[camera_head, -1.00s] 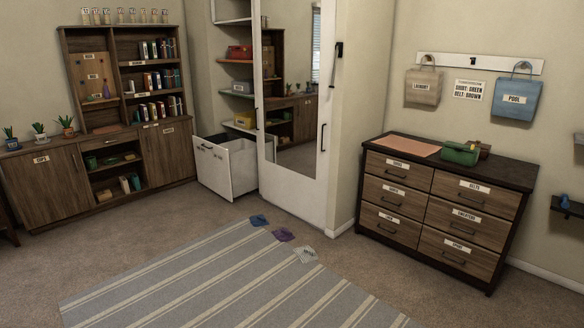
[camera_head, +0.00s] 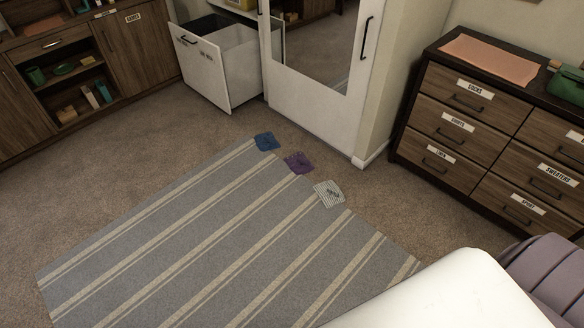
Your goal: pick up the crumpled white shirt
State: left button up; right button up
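The crumpled white shirt (camera_head: 329,193) lies at the rug's far right edge, below the white mirrored door. It looks white with fine grey stripes and a darker mark in the middle. A purple crumpled cloth (camera_head: 298,162) and a blue crumpled cloth (camera_head: 265,141) lie in a row up and left of it, apart from each other. Neither of my grippers is in view.
The striped rug (camera_head: 190,235) is otherwise clear. A white pull-out bin (camera_head: 205,75) stands open at the back. A dresser (camera_head: 440,165) stands at right. A smooth white surface and a grey-purple padded thing (camera_head: 550,275) fill the lower right corner.

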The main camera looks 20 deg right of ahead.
aim_at(330, 195)
jog(key=i+j, duration=0.15)
jog(key=i, duration=0.8)
jog(key=i+z, duration=0.25)
jog(key=z, duration=0.2)
jog(key=i+z, duration=0.4)
jog(key=i+j+z, duration=0.15)
jog(key=z, duration=0.3)
jog(key=i+j+z, duration=0.2)
jog(key=z, duration=0.2)
